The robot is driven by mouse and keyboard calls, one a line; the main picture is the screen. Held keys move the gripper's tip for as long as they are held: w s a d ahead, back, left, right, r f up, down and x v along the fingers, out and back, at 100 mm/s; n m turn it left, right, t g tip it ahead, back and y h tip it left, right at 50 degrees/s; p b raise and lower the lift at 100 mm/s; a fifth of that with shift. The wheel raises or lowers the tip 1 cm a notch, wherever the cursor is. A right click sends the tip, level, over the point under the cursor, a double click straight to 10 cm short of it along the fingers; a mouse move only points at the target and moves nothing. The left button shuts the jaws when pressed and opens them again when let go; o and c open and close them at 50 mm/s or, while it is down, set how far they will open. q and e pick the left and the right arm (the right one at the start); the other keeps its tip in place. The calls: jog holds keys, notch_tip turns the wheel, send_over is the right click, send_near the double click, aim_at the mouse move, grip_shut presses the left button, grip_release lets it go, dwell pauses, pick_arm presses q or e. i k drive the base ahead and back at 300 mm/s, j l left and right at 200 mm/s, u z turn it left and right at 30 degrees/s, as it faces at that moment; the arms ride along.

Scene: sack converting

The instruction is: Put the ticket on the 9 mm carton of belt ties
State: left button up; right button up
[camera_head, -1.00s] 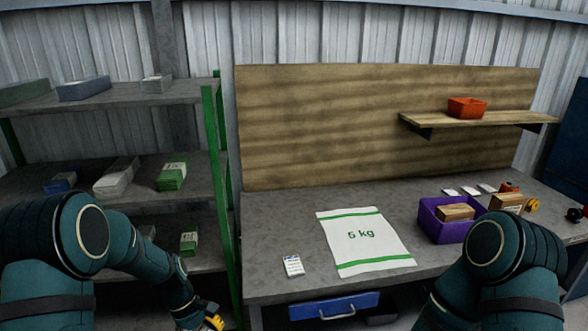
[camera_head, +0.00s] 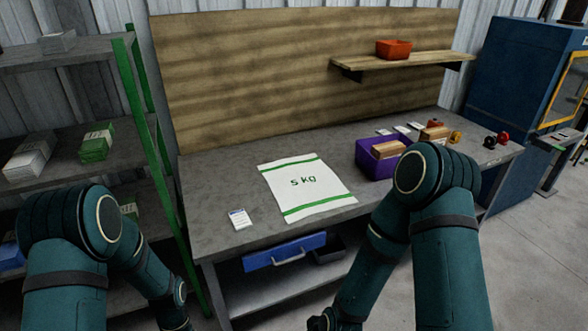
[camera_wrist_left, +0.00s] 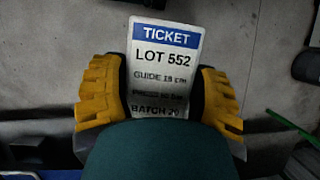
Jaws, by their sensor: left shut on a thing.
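In the left wrist view my left gripper (camera_wrist_left: 160,88) has its yellow fingers shut on a white ticket (camera_wrist_left: 164,58) with a blue band. The ticket reads TICKET, LOT 552, with smaller guide, press and batch lines partly hidden below. In the head view the left arm's end drops out of the bottom edge, so the held ticket is hidden there. My right arm reaches the bottom edge and its fingers are out of view. No carton here is readable as 9 mm; a brown carton (camera_head: 388,149) sits in a purple bin (camera_head: 378,167), another brown carton (camera_head: 434,133) behind it.
A white 5 kg sack (camera_head: 306,188) and a blue-topped card (camera_head: 240,219) lie on the bench (camera_head: 218,185). A green-posted shelf (camera_head: 60,146) with cartons stands left. A blue drawer (camera_head: 285,252) hangs under the bench. Open floor and a blue machine (camera_head: 515,85) are right.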

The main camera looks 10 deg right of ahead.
aim_at(390, 146)
jog(key=l+z, duration=0.1)
jog(key=z, duration=0.35)
jog(key=i+l+z, duration=0.1)
jog(key=z, duration=0.35)
jog(key=i+l+z, duration=0.35)
jog(key=i+z, duration=0.35)
jog(key=i, duration=0.15)
